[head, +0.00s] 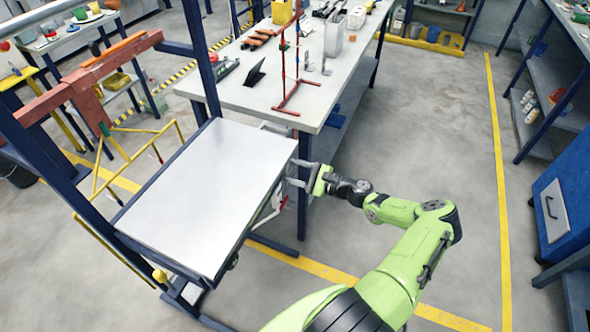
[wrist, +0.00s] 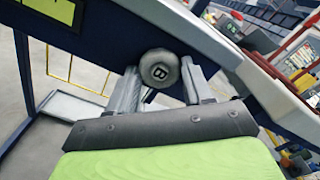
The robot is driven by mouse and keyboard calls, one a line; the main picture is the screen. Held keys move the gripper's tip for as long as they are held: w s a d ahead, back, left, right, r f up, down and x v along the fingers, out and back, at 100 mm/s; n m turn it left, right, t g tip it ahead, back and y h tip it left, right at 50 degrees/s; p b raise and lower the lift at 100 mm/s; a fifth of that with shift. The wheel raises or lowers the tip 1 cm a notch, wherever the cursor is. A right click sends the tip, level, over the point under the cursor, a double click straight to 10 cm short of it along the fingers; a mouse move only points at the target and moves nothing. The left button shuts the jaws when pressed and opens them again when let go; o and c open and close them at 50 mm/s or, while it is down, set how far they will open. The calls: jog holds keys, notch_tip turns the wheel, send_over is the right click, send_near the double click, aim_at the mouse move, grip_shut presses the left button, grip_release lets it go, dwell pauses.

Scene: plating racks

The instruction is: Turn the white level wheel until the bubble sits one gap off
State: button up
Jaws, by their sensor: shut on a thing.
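My gripper (wrist: 158,92) is shut on a round grey knob (wrist: 159,67) marked with a dark B, with one finger on each side of it. The knob sits on the dark blue side of the rack frame. I cannot tell if this is the white level wheel; it looks grey here. A yellow-green window (wrist: 52,9) with a dark mark shows at the upper left of the wrist view, cut by the edge; no bubble can be made out. In the head view my gripper (head: 296,178) is at the right side of the rack's pale flat top (head: 205,190); the knob is hidden there.
A long workbench (head: 250,92) with a red stand (head: 283,75) and tools stands just behind my gripper. Yellow rails (head: 125,150) are left of the rack. The floor (head: 430,130) to the right is open, up to a blue cabinet (head: 565,205).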

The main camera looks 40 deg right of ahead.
jog(key=shift+m, duration=0.6)
jog(key=o, duration=0.8)
jog(key=shift+c, duration=0.2)
jog(key=v, duration=1.5)
jog(key=shift+s+d, duration=0.25)
jog(key=shift+s, duration=0.05)
